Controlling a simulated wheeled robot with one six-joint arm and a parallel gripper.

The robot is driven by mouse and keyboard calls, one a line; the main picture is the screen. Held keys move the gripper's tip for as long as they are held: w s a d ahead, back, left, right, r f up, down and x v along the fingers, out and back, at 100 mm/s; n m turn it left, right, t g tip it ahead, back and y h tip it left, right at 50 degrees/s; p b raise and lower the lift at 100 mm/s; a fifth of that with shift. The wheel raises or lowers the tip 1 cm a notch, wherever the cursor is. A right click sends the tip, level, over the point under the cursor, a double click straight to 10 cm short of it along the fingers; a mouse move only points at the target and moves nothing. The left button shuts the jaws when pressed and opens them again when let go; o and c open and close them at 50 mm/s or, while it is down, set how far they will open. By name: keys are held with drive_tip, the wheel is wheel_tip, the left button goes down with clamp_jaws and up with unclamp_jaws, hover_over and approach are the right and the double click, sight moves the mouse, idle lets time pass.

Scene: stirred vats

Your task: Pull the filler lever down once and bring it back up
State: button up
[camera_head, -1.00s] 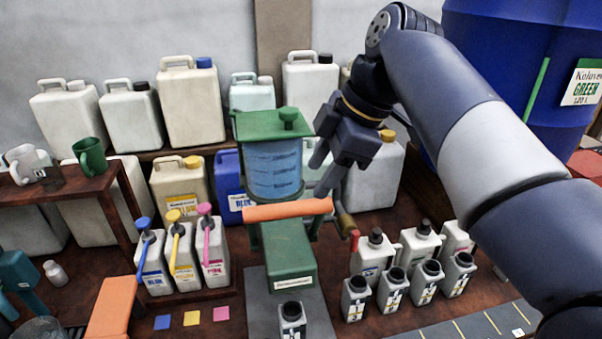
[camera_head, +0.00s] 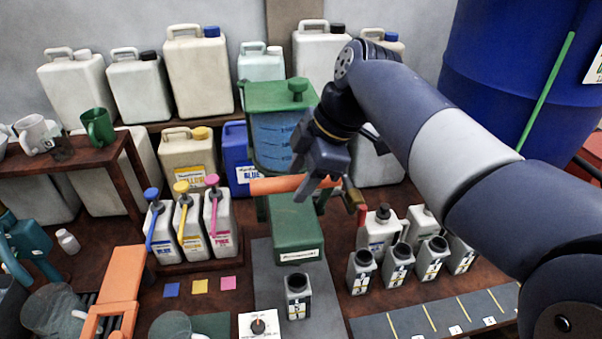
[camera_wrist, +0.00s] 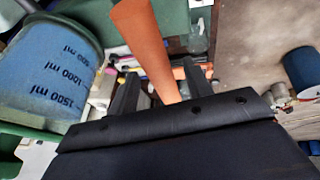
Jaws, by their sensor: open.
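The filler is a green machine (camera_head: 297,228) with a blue graduated tank (camera_head: 283,140) under a green lid. Its orange lever handle (camera_head: 268,186) lies roughly level across the front, just below the tank. My gripper (camera_head: 303,180) is open at the handle's right part, and its fingers overlap the handle in the head view. In the wrist view the orange handle (camera_wrist: 143,40) runs between the two open fingers (camera_wrist: 160,82), and I see no clear contact. The tank (camera_wrist: 50,75) shows at left there. A small grey bottle numbered 5 (camera_head: 297,297) stands in front of the filler.
Several small grey bottles (camera_head: 398,265) stand right of the filler. Pump bottles with blue, yellow and pink tops (camera_head: 187,225) stand left. Large canisters (camera_head: 197,75) line the back shelf. A white dial box (camera_head: 259,326) is at the front. A big blue barrel (camera_head: 500,85) stands right.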

drive_tip(key=shift+c, duration=0.5)
clamp_jaws()
